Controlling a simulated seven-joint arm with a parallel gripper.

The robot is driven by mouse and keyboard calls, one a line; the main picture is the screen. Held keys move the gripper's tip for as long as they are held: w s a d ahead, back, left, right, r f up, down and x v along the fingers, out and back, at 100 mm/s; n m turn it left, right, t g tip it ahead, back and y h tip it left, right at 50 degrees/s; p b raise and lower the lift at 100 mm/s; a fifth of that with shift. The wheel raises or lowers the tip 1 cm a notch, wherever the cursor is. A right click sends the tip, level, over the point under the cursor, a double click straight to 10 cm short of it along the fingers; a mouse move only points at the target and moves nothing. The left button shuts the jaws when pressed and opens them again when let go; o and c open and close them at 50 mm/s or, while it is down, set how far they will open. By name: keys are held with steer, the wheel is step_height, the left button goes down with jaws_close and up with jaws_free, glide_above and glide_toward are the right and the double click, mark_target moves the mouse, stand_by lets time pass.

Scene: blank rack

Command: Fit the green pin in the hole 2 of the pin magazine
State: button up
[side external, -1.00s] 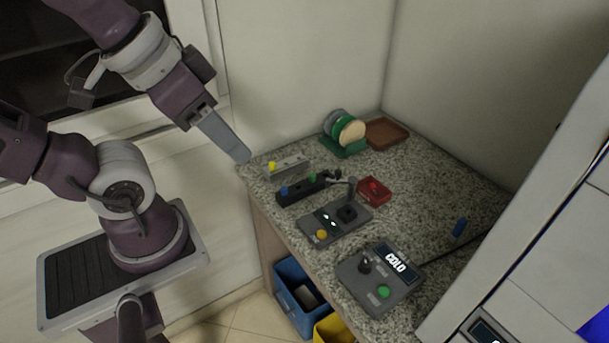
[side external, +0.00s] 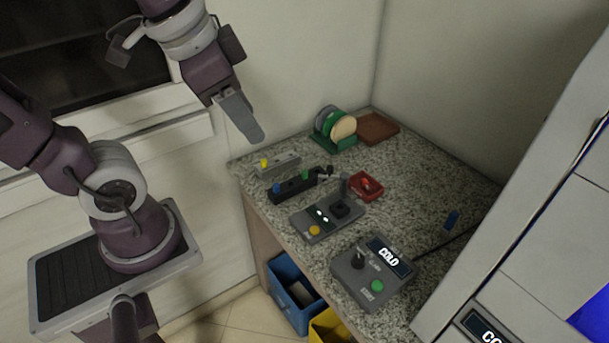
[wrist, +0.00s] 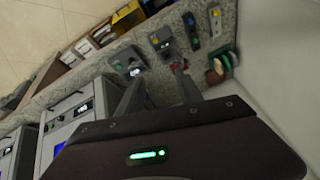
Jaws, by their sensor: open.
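The green pin (side external: 305,174) stands upright in a black block (side external: 293,190) near the counter's left edge, with a blue pin (side external: 276,187) at the block's other end. A grey block (side external: 282,166) behind it carries a yellow pin (side external: 264,162). I cannot tell for sure which block is the pin magazine, and the hole numbers are too small to read. My gripper (side external: 252,138) is open and empty, above and behind the blocks. In the wrist view its two fingers (wrist: 158,76) are apart, and the black block (wrist: 190,30) lies beyond them.
A control box with an amber button (side external: 328,217), a red box (side external: 366,187) and a box reading COLD (side external: 371,273) stand nearby. A spool holder (side external: 335,130) and brown tray (side external: 377,129) are at the back. A tall pale cabinet (side external: 520,220) bounds the right.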

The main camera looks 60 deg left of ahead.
steer(key=w+a+f+m+g, duration=0.1)
steer(key=w+a+f+m, duration=0.15)
steer(key=w, duration=0.25)
steer(key=w+a+f+m+g, duration=0.1)
steer(key=w+a+m, duration=0.15)
steer(key=w, duration=0.35)
steer(key=m+g, duration=0.3)
steer(key=m, duration=0.8)
glide_above(304, 171)
steer(key=f, duration=1.4)
steer(key=d+f, duration=0.1)
steer(key=f, duration=0.6)
steer(key=shift+w, duration=0.1)
steer(key=shift+m, duration=0.4)
steer(key=f, duration=0.7)
steer(key=shift+a+f, duration=0.4)
jaws_close()
